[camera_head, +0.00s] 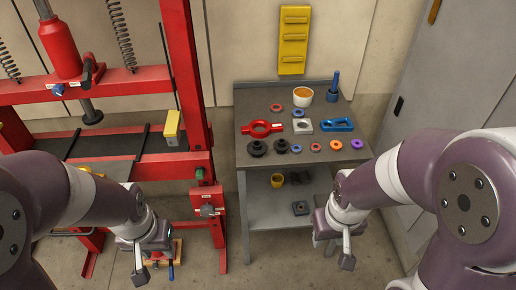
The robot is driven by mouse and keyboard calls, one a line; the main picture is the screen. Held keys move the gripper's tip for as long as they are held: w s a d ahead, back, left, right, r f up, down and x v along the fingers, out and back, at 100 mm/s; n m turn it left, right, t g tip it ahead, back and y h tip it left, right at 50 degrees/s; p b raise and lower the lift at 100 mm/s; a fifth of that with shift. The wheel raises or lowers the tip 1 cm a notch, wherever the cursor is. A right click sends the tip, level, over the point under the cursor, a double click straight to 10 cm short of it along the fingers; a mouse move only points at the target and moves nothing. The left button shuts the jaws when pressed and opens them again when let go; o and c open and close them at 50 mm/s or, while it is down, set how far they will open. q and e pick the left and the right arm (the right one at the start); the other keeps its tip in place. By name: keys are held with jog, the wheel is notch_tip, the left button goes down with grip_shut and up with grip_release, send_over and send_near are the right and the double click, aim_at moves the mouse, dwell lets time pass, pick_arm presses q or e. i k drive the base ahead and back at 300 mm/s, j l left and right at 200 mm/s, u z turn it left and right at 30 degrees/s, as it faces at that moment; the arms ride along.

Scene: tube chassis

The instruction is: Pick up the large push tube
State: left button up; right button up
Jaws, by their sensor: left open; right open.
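A wide, short, white cylinder with an orange inside (302,95) stands upright at the back of the grey work table. A slim blue upright piece (334,86) stands to its right, near the back right corner. A short yellow cylinder (277,180) sits on the lower shelf. I cannot tell for certain which of these is the large push tube. My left gripper (152,262) hangs open and empty, low in front of the red press. My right gripper (336,252) is open and empty, low in front of the table's right side. Neither touches any of these pieces.
The table top (247,158) also holds a red two-handled tool (262,128), a grey square block (302,126), a blue bracket (337,125) and several rings. The red press frame (184,75) stands at left. A grey cabinet door (420,90) bounds the right.

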aim_at(256, 148)
jog(key=u, duration=1.35)
jog(key=z, duration=1.5)
jog(key=i+l+u, duration=0.35)
jog(key=i+l, duration=0.15)
jog(key=i+l+u, duration=0.15)
jog(key=l, duration=0.35)
jog(key=i+l+u, duration=0.15)
jog(key=i+l, duration=0.15)
jog(key=i+l+u, duration=0.15)
jog(key=l, duration=0.35)
